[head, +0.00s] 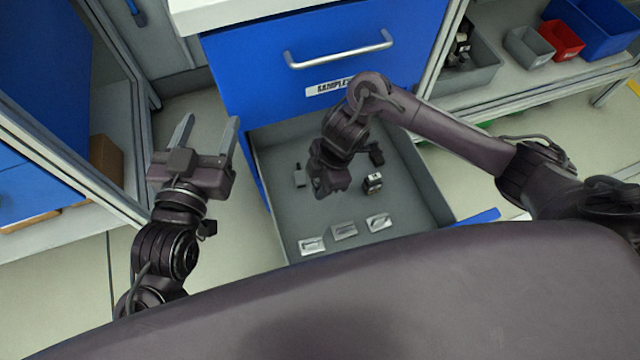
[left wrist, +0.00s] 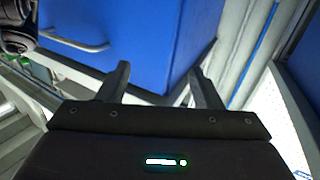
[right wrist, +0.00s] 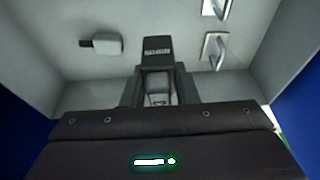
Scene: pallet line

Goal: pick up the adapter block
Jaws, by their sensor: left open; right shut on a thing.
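My right gripper (head: 330,184) is low inside the open drawer, with its fingers mostly hidden from the head view. In the right wrist view its fingers (right wrist: 159,90) are shut on the adapter block (right wrist: 157,59), a dark block with a pale label. In the head view a small dark block with a light face (head: 372,183) shows just right of this gripper; I cannot tell whether it is the held one. My left gripper (head: 208,142) is open and empty, outside the drawer to its left. Its two fingers also show apart in the left wrist view (left wrist: 160,88).
The grey drawer (head: 425,185) holds a small grey part (head: 299,177), a black part (head: 376,155) and three silver pieces, one at its near left (head: 312,246). The drawer walls surround my right gripper. The blue cabinet (head: 250,75) stands behind; a shelf with bins (head: 530,47) is at right.

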